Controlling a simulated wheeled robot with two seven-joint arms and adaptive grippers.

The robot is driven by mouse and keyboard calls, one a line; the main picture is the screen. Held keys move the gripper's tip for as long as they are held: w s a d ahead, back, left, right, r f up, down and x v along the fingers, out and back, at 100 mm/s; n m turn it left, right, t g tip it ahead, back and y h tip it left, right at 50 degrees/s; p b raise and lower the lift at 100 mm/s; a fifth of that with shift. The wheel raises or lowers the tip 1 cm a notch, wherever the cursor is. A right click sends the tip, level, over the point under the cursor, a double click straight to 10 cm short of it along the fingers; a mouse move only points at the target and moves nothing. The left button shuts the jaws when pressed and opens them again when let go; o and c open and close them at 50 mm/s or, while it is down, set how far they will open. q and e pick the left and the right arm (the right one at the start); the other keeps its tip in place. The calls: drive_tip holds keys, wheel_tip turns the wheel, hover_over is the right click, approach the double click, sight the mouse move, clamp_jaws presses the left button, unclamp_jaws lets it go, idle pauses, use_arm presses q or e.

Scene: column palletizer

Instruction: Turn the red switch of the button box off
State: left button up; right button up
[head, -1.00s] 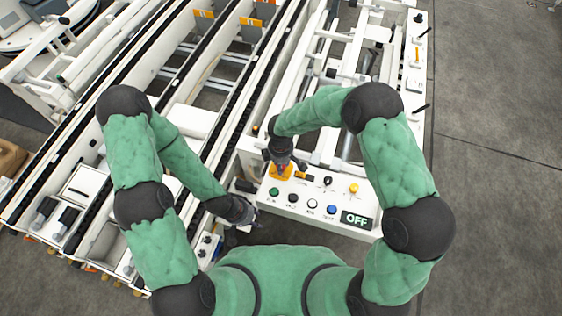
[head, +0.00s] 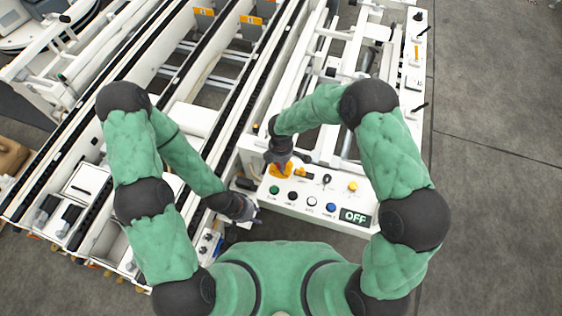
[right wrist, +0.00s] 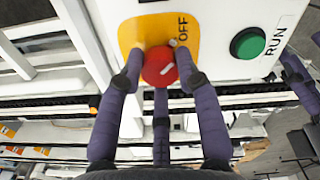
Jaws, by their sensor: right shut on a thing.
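The white button box (head: 299,206) lies ahead of me in the head view. Its red switch (right wrist: 158,67), on a yellow plate (right wrist: 131,34) marked OFF, shows in the right wrist view with a short white line on its face. My right gripper (head: 281,167) is over the yellow plate. In the right wrist view its purple fingers stand on both sides of the red switch and are shut on it.
A display on the box (head: 355,216) reads OFF. A green button (head: 274,190), a blue button (head: 331,208) and a yellow button (head: 352,187) sit near the right gripper. White conveyor frames fill the area behind. Grey floor is clear at right.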

drive_tip(key=shift+a, duration=0.1)
drive_tip(key=o, duration=1.1)
drive_tip(key=shift+o, duration=0.2)
wheel_tip(320, 180, up, 12)
